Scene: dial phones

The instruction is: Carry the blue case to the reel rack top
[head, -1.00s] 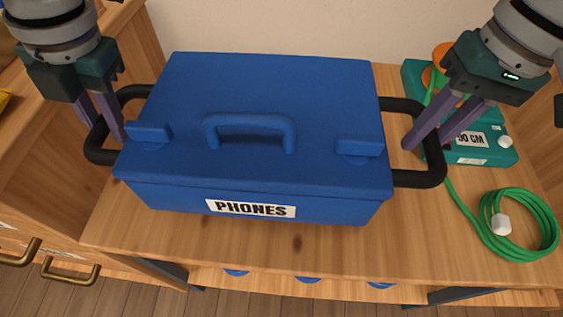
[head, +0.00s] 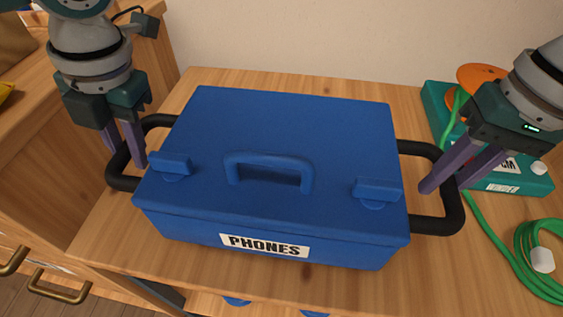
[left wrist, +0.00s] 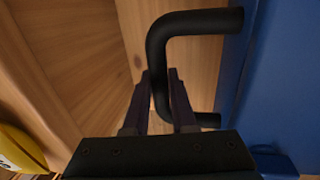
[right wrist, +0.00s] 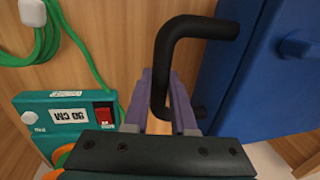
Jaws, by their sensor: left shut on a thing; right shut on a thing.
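The blue case (head: 290,130) with a "PHONES" label is in the middle of the head view, over the wooden top. Its lid is shut, and I cannot tell whether its base touches the wood. My left gripper (head: 128,158) is shut on the black handle (head: 117,181) at the case's left side; the left wrist view shows the bar between the fingers (left wrist: 161,85). My right gripper (head: 447,187) is shut on the black handle (head: 452,218) at the right side, also between the fingers in the right wrist view (right wrist: 160,85). I cannot make out which surface is the reel rack top.
A teal device (head: 525,180) with an orange reel (head: 483,76) stands right of the case. A coiled green cable (head: 530,268) lies in front of it. A wooden cabinet (head: 45,180) with brass handles is at the left. The wall is close behind.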

